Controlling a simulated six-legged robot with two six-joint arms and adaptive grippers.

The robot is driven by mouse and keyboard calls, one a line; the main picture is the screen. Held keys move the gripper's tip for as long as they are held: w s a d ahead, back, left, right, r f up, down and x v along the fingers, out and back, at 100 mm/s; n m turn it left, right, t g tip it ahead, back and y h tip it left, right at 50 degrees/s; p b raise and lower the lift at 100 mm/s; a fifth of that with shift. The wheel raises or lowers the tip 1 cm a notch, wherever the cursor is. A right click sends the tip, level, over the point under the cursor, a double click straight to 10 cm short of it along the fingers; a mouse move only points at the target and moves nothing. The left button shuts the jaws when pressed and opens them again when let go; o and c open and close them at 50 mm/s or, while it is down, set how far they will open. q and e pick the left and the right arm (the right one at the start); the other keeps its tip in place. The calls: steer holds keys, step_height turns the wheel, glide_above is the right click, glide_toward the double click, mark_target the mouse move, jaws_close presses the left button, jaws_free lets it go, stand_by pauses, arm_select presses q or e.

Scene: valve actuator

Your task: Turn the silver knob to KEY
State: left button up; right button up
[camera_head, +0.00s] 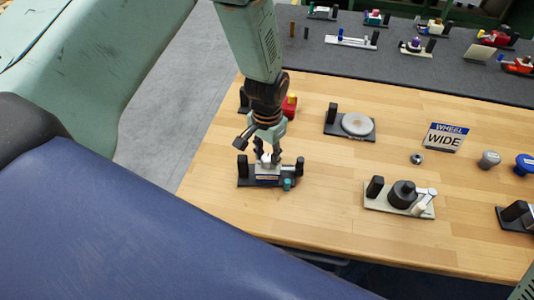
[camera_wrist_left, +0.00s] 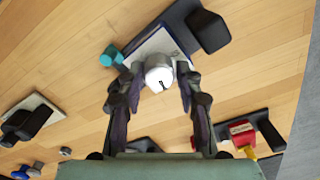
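The silver knob (camera_wrist_left: 158,73) shows in the left wrist view as a pale round cap with a dark mark. It sits on a small device with a dark base (camera_head: 246,183), a pale block and a teal knob (camera_head: 287,184). My left gripper (camera_head: 267,158) is over this device, pointing down. In the left wrist view its two fingers (camera_wrist_left: 157,80) are apart, one on each side of the silver knob, with a visible gap to it. In the head view the fingers partly hide the knob. No KEY lettering is readable. My right gripper is not seen.
A red part (camera_head: 290,106) is just behind my left arm.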

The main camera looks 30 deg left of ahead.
arm_select(q)
steer(key=shift+w+d, duration=0.1)
steer(key=c, duration=0.3)
steer(key=shift+s+r, duration=0.15)
steer(key=shift+s, duration=0.05)
jaws_close()
steer(key=shift+w+n, duration=0.1)
steer(key=shift+n, duration=0.3)
steer(key=shift+w, duration=0.1)
steer(key=o, duration=0.8)
jaws_free()
